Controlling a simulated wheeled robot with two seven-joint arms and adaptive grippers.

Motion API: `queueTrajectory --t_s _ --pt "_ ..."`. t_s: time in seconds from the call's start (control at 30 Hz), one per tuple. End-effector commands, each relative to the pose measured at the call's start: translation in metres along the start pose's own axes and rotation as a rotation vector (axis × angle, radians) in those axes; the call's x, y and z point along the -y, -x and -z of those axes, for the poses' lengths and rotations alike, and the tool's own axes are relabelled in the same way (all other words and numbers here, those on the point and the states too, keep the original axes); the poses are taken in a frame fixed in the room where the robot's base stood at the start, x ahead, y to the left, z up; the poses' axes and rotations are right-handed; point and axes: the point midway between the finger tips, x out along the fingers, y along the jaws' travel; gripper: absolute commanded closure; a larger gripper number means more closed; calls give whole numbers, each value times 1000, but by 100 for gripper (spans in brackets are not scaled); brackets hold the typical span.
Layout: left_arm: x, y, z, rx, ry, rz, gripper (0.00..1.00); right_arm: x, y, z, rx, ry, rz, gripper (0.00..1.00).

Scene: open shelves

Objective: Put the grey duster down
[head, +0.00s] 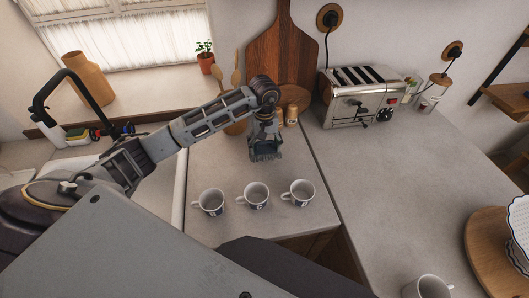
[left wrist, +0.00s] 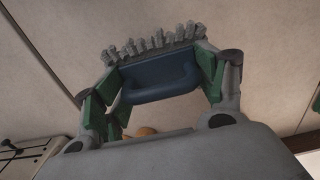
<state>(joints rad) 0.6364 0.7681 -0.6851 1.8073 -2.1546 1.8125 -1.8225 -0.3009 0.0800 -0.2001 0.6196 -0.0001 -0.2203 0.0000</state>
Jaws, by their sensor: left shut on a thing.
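The grey duster (left wrist: 153,42) shows in the left wrist view as a row of grey tufts along a dark blue body with a loop handle. My left gripper (left wrist: 160,80) is shut on it, with green-padded fingers at both ends of the blue body. In the head view my left gripper (head: 265,136) points down over the back of the counter, with the duster (head: 266,153) at its lower end, tufts downward. I cannot tell whether the tufts touch the counter. My right gripper is not in view.
Three mugs (head: 253,195) stand in a row in front of the duster. A toaster (head: 361,96) stands to the right. The right counter (head: 390,180) is mostly clear; another mug (head: 428,287) is at its front.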

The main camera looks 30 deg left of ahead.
Motion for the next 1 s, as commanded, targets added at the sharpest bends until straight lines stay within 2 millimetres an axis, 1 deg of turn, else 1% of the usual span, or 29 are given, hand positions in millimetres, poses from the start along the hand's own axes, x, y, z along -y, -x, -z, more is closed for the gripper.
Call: queueTrajectory --t_s 0.13,0.47,0.57,0.9,1.0 --pt "0 -7 0 0 1 0 58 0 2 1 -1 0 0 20" --pt "0 -8 0 -1 1 0 58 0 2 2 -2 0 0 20" --pt "0 -11 0 0 1 0 58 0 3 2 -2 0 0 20" --pt "0 -40 0 1 1 0 58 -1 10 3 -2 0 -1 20" --pt "0 -44 1 -1 1 0 58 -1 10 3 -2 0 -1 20"
